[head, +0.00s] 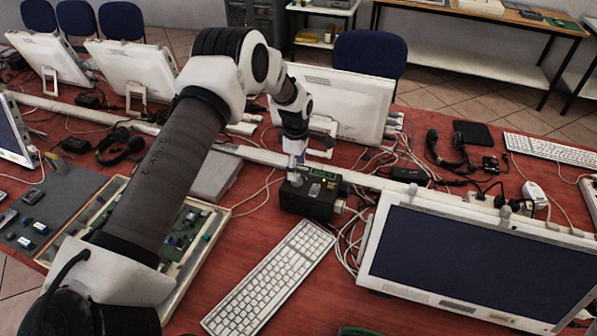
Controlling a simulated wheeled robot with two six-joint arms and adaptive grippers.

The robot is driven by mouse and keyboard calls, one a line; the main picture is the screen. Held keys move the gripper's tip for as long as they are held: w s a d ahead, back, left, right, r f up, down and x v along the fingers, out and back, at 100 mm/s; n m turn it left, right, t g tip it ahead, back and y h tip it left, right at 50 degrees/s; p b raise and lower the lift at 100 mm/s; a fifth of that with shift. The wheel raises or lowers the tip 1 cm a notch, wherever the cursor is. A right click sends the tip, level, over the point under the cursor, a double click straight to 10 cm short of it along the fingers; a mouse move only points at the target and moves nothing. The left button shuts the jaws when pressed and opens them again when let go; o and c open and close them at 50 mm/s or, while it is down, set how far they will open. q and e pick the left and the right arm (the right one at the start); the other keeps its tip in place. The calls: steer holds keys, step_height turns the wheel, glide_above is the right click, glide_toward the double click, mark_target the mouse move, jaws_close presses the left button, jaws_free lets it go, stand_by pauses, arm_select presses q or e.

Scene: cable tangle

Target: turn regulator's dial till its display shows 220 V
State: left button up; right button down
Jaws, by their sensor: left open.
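The regulator (316,202) is a small black box on the red table, left of the large monitor. A green display strip shows on its top, with a tiny yellow spot; its digits are too small to read. My left arm reaches in from the left, and my left gripper (295,176) points down at the left part of the regulator's top. It is open. The dial is hidden by the gripper or too small to make out, and I cannot tell whether the fingers touch it. My right gripper is not in view.
A white keyboard (269,279) lies in front of the regulator. A large monitor (478,262) stands to its right, with another (334,101) behind. Cables run along the regulator's right side. A framed circuit board (190,232) lies left, partly under my arm. Bare red table shows between.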

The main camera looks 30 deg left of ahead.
mark_target(298, 177)
arm_select(q)
steer(key=f, duration=0.4)
steer(key=shift+w+f, duration=0.2)
steer(key=shift+w, duration=0.15)
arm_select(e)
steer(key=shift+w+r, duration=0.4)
arm_select(q)
steer(key=shift+s+r, duration=0.2)
steer(key=shift+c, duration=1)
steer(key=c, duration=0.9)
steer(key=shift+c, duration=0.2)
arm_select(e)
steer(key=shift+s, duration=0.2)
arm_select(q)
steer(key=shift+f+m, duration=0.1)
steer(key=shift+m, duration=0.2)
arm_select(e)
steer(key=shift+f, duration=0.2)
arm_select(q)
steer(key=m+b, duration=0.1)
steer(key=m, duration=0.2)
steer(key=shift+s+f+b, duration=0.1)
steer(key=shift+f+b, duration=0.05)
steer(key=shift+b, duration=0.15)
steer(key=shift+m+b, duration=0.75)
steer(key=shift+m, duration=1.45)
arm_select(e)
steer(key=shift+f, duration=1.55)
